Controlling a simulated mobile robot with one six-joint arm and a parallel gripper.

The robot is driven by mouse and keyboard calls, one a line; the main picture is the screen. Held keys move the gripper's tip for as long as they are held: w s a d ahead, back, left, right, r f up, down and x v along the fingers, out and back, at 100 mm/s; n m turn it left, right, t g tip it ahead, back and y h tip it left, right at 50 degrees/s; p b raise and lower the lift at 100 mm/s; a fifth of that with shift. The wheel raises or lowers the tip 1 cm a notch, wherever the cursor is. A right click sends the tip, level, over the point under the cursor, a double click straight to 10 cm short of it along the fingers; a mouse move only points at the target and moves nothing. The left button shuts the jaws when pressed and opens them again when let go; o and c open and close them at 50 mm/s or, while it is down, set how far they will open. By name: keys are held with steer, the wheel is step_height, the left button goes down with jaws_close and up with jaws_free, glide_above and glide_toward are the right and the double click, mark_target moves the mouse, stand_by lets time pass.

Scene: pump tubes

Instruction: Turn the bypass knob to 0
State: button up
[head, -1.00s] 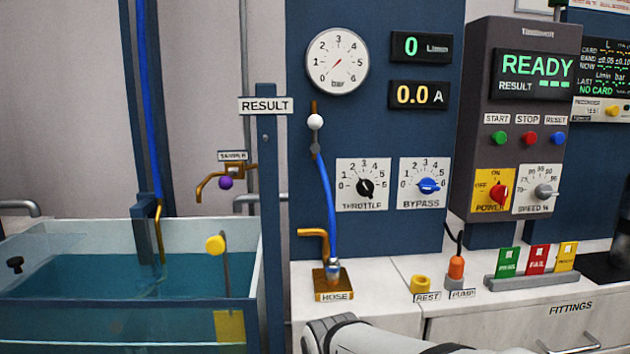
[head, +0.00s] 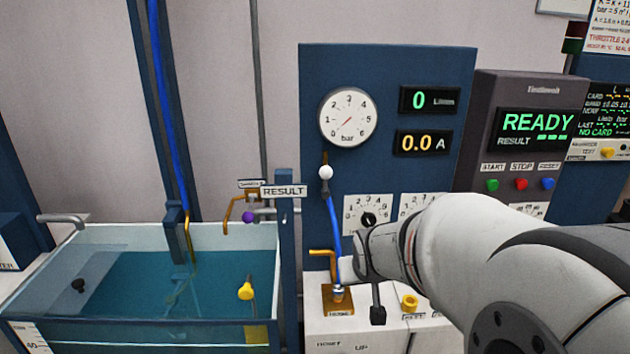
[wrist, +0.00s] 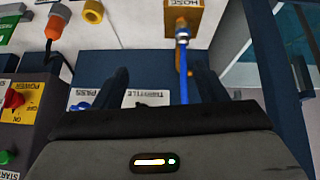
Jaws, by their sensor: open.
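The bypass dial plate (head: 424,201) is on the blue panel, right of the throttle plate. My arm covers its lower part and the blue knob in the head view. In the wrist view, which is upside down, the blue bypass knob (wrist: 82,105) shows in part beside my left-hand finger; its setting cannot be read. My gripper (wrist: 160,84) is open and empty, its dark fingers in front of the panel. The throttle plate (wrist: 148,98) lies between the fingers in that view, apart from them as far as I can tell.
A blue hose (head: 334,225) runs down to the brass hose base (head: 337,301), close to my gripper. It also shows near my right-hand finger in the wrist view (wrist: 184,85). A water tank (head: 150,235) stands at left. The red power knob (wrist: 14,99) is beside the bypass plate.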

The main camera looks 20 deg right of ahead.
steer(key=w+d+m+t+h, duration=0.1)
steer(key=w+d+t, duration=0.35)
steer(key=d, duration=0.75)
steer(key=w+d+m+t+h, duration=0.1)
steer(key=w+d+t, duration=0.4)
steer(key=d, duration=0.7)
steer(key=shift+t, duration=0.65)
steer(key=x, duration=0.2)
steer(key=p+x, duration=0.1)
steer(key=x, duration=0.1)
steer(key=f+p+x, duration=0.1)
steer(key=shift+w, duration=0.45)
steer(key=c, duration=1)
steer(key=shift+f+b, duration=0.1)
steer(key=shift+b, duration=0.45)
